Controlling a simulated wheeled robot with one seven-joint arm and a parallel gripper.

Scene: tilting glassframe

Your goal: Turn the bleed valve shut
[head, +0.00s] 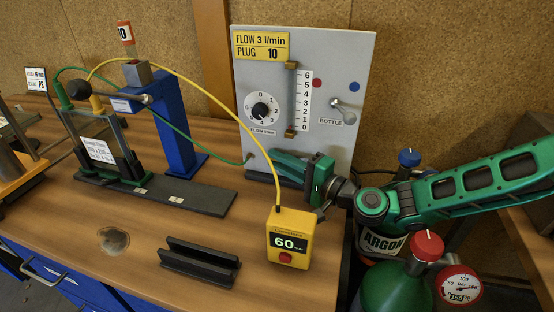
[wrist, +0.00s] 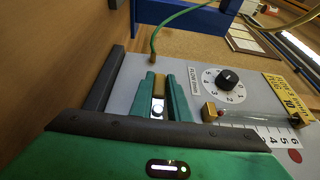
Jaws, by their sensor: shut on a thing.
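My gripper (wrist: 160,98) is shut low on the grey panel (wrist: 130,82), below the flow dial. Between its green fingers is a small fitting with a brass block and a silver end, which I take as the bleed valve (wrist: 158,107). The fingers cover its sides, so its exact turn is hard to tell. In the head view my gripper (head: 280,165) reaches in from the right, low against the panel (head: 340,60), and hides the valve. The green hose (wrist: 153,40) joins the panel close by.
The panel carries a flow dial (head: 262,110), a flow tube (head: 291,100) and a silver bottle lever (head: 343,112). A yellow meter (head: 289,240) reading 60 stands in front. The glass frame (head: 100,148) is at left. A green cylinder (head: 395,292) stands at lower right.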

